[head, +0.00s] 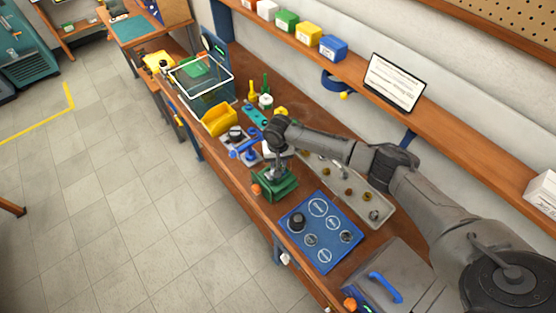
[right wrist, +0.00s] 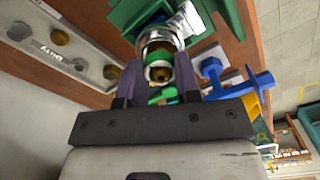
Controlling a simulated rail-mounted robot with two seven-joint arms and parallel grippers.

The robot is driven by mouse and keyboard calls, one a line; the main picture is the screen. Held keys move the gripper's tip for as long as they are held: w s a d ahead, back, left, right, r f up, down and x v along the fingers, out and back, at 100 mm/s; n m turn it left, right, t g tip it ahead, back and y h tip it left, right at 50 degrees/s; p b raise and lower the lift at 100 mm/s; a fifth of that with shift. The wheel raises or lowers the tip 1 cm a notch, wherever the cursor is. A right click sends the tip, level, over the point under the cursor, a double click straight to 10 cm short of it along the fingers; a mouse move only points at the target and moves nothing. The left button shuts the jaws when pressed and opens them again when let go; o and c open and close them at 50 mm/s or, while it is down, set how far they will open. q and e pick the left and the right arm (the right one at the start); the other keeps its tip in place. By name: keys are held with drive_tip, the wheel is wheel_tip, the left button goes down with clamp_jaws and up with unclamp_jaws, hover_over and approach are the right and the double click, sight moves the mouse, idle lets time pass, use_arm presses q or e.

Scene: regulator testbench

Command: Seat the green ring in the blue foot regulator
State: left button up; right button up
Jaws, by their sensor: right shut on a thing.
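My right gripper (head: 278,172) points down over a green stand (head: 275,187) near the bench's front edge. In the right wrist view, the green ring (right wrist: 158,57) sits between the fingers of my right gripper (right wrist: 158,85), which look closed on it. A shiny, silvery round body (right wrist: 166,33), seemingly the regulator, stands just beyond the fingers against the green stand (right wrist: 220,12). The ring overlaps its mouth in the picture; I cannot tell whether it is inside or just above. My left gripper is out of view.
A blue mat (head: 336,257) with labelled circles and a grey tray (head: 378,208) with small brass parts lie on the right. A blue clamp-like tool (head: 245,150) and a yellow bin (head: 219,121) stand left of the stand. A grey case with a blue handle (head: 386,287) is nearer.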

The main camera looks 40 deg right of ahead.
drive_tip(key=shift+f, duration=0.45)
idle(0.3)
drive_tip(key=o, duration=1.5)
drive_tip(key=shift+c, duration=0.2)
drive_tip(key=shift+r, duration=0.15)
drive_tip(key=shift+r, duration=3.9)
